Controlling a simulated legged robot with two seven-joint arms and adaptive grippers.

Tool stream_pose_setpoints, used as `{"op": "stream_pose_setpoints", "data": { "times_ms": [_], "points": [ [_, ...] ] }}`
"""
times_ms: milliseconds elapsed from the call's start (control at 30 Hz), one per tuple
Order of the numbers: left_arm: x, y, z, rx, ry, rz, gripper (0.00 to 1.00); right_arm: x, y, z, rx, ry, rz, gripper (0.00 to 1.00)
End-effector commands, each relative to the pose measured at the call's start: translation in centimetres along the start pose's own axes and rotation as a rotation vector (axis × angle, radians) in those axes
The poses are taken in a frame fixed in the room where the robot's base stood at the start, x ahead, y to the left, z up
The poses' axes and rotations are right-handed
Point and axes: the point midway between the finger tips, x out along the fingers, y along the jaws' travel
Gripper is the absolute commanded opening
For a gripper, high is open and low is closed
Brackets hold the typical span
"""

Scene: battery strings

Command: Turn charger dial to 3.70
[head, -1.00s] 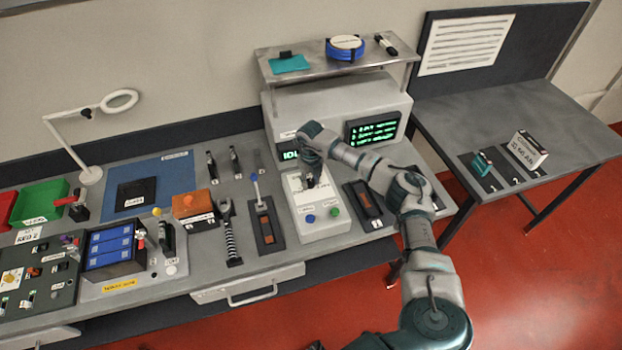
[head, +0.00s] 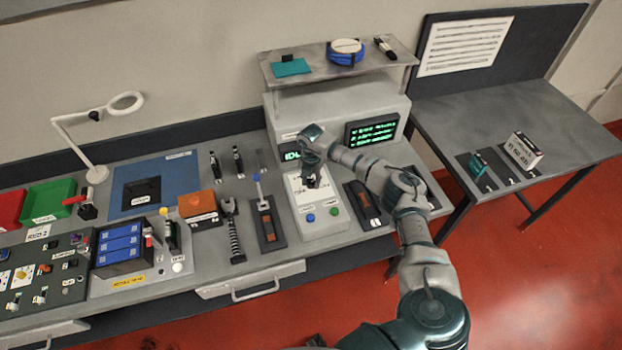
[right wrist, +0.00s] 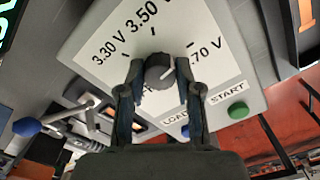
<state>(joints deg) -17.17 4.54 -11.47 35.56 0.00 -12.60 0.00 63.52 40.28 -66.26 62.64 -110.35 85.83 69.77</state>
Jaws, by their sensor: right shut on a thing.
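The charger's sloped white panel (head: 334,222) stands at the middle of the bench, and it fills the upper part of the right wrist view (right wrist: 100,35). Its dark round dial (right wrist: 160,72) has printed marks 3.30 V, 3.50 and a partly hidden .70 V around it. A pale line on the dial faces right, toward the .70 V side; exact alignment is hard to tell. My right gripper (right wrist: 159,75) is shut on the dial, one finger on each side. In the head view my right gripper (head: 313,180) hides most of the dial.
The panel has a blue button (right wrist: 186,131) and a green START button (right wrist: 238,111). A green-text screen (head: 371,131) is behind my right arm. A shelf (head: 335,65) overhangs the charger. Blue battery blocks (head: 120,245) sit at left. A side table (head: 500,115) stands at right.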

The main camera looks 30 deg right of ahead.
Motion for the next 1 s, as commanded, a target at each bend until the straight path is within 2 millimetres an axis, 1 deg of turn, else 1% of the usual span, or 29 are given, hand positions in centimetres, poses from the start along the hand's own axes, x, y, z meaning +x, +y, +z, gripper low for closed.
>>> {"op": "stream_pose_setpoints", "data": {
  "times_ms": [33,333,867,900,967,1000],
  "points": [
    [-0.31,-0.01,-0.02,0.000,0.000,0.000,0.56,-0.57,0.21,0.33,0.028,-0.009,0.011,0.00],
    [-0.78,-0.03,-0.06,0.000,0.000,0.000,0.56,-0.48,0.16,0.36,0.132,-0.008,0.010,0.00],
    [-0.83,-0.06,-0.03,0.000,-0.001,-0.001,0.56,-0.42,0.15,0.37,0.152,-0.008,0.010,0.00],
    [-0.83,-0.06,-0.02,0.000,-0.001,-0.001,0.56,-0.42,0.15,0.38,0.152,-0.009,0.010,0.44],
    [-0.83,-0.08,-0.02,0.000,-0.001,-0.001,0.56,-0.40,0.14,0.34,0.151,-0.008,0.009,0.59],
    [-0.83,-0.09,-0.02,0.000,-0.001,-0.001,0.56,-0.34,0.12,0.29,0.151,-0.007,0.008,0.59]
  ]
}}
